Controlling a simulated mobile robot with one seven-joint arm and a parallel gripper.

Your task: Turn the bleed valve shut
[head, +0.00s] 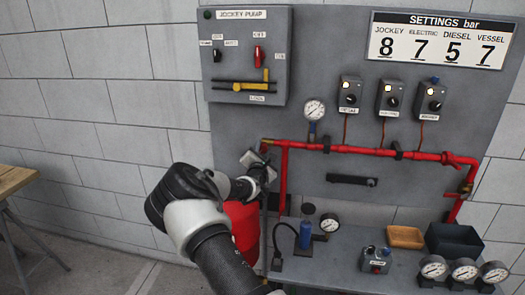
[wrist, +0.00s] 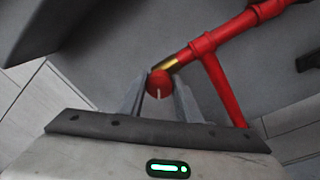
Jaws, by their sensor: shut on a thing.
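The bleed valve shows in the wrist view as a round red knob (wrist: 159,82) with a pale line on its face, beside the brass end of the red pipe (wrist: 206,44). My gripper (wrist: 161,92) has one finger on each side of the knob and is shut on it. In the head view my gripper (head: 261,166) is at the left end of the red pipe (head: 345,148), just below its brass end (head: 266,142). My gripper hides the knob there.
A jockey pump panel (head: 224,30) hangs above my arm. A pressure gauge (head: 314,109) stands on the pipe. A red vessel (head: 243,228) is partly behind my arm. The bench (head: 335,268) below holds a blue cylinder (head: 305,235), loose gauges (head: 466,270), an orange tray (head: 405,230) and a dark bin (head: 455,258).

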